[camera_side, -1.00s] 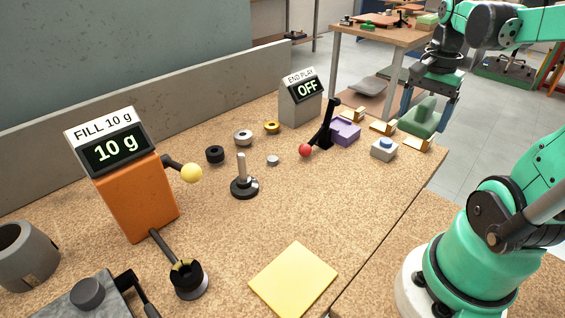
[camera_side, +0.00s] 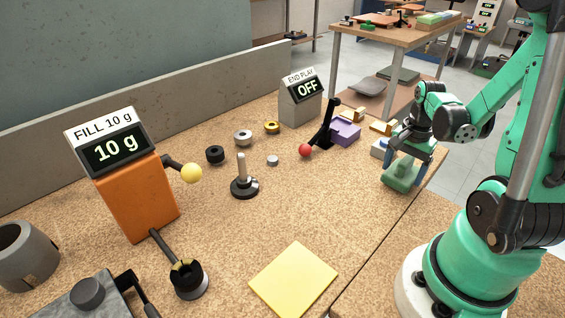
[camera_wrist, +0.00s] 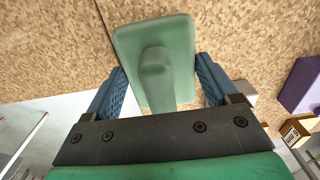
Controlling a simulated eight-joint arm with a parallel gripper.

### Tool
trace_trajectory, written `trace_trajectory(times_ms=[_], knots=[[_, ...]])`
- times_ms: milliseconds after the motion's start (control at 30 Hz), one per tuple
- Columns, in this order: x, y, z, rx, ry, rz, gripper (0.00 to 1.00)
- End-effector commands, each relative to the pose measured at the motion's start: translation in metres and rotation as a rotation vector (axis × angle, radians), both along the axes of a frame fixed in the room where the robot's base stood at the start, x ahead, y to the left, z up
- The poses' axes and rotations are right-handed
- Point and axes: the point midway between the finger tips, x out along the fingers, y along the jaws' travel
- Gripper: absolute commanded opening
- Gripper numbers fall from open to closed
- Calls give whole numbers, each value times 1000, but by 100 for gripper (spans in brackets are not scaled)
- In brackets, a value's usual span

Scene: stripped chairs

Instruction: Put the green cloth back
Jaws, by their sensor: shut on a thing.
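The green cloth (camera_side: 399,179) looks like a flat rounded green slab with a raised ridge on top. In the wrist view the green cloth (camera_wrist: 180,40) lies between my gripper's blue fingers (camera_wrist: 160,74), over the speckled top. The fingers partly cover its sides.
A red-knobbed lever (camera_side: 306,150) is further left. A yellow square (camera_side: 293,281) lies at the front. Bare bench lies between it and the green cloth.

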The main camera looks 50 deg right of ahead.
Motion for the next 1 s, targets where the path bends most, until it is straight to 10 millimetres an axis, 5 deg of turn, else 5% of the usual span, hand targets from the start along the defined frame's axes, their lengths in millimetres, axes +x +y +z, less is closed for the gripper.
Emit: trace_trajectory(times_ms=[533, 567, 600, 1000], knots=[[0, 0, -14, 0, 0, 0, 38], [0, 0, -14, 0, 0, 0, 86], [0, 0, -13, 0, 0, 0, 97], [0, 0, -8, 0, 0, 0, 100]])
